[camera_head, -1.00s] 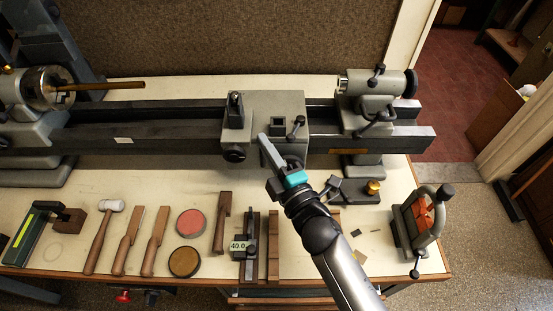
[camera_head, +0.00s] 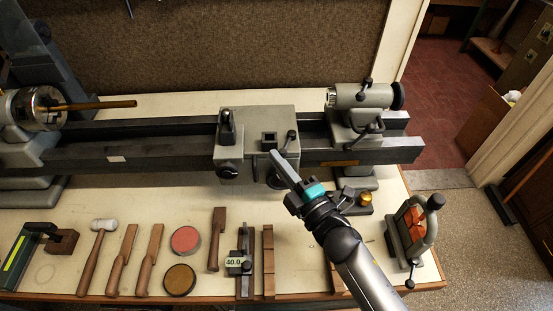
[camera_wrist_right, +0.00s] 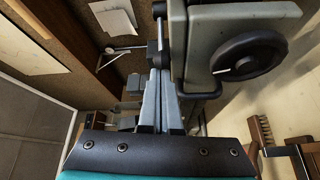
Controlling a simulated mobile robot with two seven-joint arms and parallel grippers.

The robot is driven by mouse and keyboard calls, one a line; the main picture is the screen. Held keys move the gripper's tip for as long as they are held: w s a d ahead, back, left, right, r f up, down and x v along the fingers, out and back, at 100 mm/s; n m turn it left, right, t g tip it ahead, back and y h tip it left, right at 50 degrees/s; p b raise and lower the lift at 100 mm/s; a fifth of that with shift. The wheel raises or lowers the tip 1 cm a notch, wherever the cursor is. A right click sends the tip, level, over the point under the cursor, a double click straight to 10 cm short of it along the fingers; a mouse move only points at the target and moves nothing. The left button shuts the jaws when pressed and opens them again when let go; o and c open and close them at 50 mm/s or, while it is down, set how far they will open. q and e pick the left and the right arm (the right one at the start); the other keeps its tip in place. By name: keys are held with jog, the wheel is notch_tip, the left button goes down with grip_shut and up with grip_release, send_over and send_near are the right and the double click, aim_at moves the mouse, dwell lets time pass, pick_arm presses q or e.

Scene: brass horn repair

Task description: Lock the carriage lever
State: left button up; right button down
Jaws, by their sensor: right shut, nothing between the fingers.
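The grey carriage (camera_head: 235,150) sits on the dark lathe bed in the head view. Its lever (camera_head: 291,135), short with a black ball knob, stands on the carriage's right front edge and leans up and slightly right. My right gripper (camera_head: 275,155) is shut and empty, its fingertips at the carriage front just left of the lever's base. In the right wrist view the closed fingertips (camera_wrist_right: 158,78) lie close to a dark rod with a knob (camera_wrist_right: 159,12), which looks like the lever. I cannot tell whether they touch. My left gripper is out of view.
A black handwheel (camera_wrist_right: 247,55) is on the carriage front. The tailstock (camera_head: 360,97) stands right on the bed, the chuck (camera_head: 45,107) left.

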aim_at(285, 153)
jog(key=shift+d+y, duration=0.1)
jog(key=shift+y, duration=0.2)
jog(key=shift+s+d+n+g+y, duration=0.25)
jog(key=shift+d+n+g+y, duration=0.4)
jog(key=shift+n+g+y, duration=0.3)
jog(key=shift+d+n+g+y, duration=0.15)
jog(key=shift+n+g+y, duration=0.1)
jog(key=shift+s+d+n+g+y, duration=0.1)
jog(key=shift+d+n+g+y, duration=0.8)
jog(key=shift+g+y, duration=0.1)
jog(key=shift+d, duration=0.65)
jog(key=shift+w+d+b, duration=0.3)
jog(key=shift+d+b, duration=0.1)
jog(key=shift+d, duration=0.5)
notch_tip(285, 153, up, 20)
jog(key=p, duration=0.4)
